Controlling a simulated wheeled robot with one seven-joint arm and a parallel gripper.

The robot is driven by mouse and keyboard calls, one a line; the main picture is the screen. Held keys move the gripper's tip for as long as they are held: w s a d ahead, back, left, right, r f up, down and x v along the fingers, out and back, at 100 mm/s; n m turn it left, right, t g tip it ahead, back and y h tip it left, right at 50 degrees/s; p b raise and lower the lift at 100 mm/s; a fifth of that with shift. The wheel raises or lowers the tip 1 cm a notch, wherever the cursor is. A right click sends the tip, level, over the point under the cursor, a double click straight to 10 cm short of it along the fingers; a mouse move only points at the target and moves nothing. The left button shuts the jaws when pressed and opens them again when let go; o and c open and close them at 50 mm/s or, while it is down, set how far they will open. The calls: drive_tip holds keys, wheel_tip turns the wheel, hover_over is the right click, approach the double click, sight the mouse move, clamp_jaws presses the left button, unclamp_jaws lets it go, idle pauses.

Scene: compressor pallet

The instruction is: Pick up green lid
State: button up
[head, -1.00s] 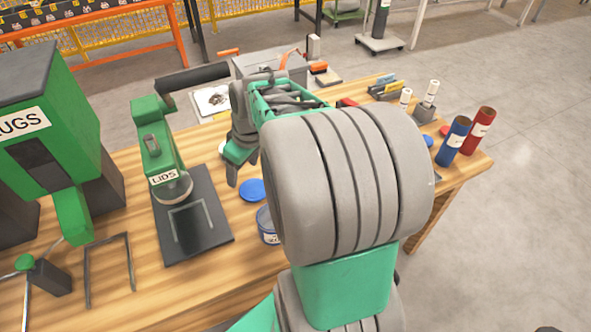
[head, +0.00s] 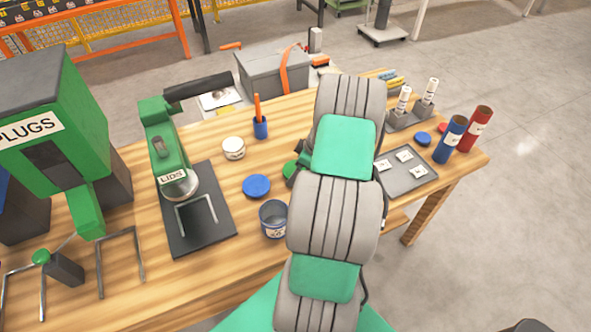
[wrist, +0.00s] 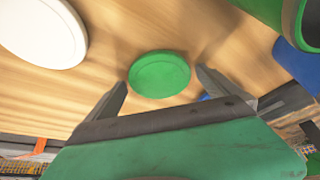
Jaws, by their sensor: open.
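The green lid (wrist: 160,73) is a flat disc lying on the wooden surface in the wrist view. My gripper (wrist: 160,79) is open, with one finger to the left of the lid and one to the right; nothing is held between them. Whether the fingers are level with the lid or above it I cannot tell.
In the wrist view a white disc (wrist: 42,28) lies left of the lid, and a green rounded object (wrist: 290,18) is close at upper right. In the head view a blue lid (head: 256,186), an open tin (head: 274,219) and a grey tray (head: 407,174) flank my arm.

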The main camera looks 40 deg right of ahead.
drive_tip(key=c, duration=1.3)
drive_tip(key=shift+r, duration=0.1)
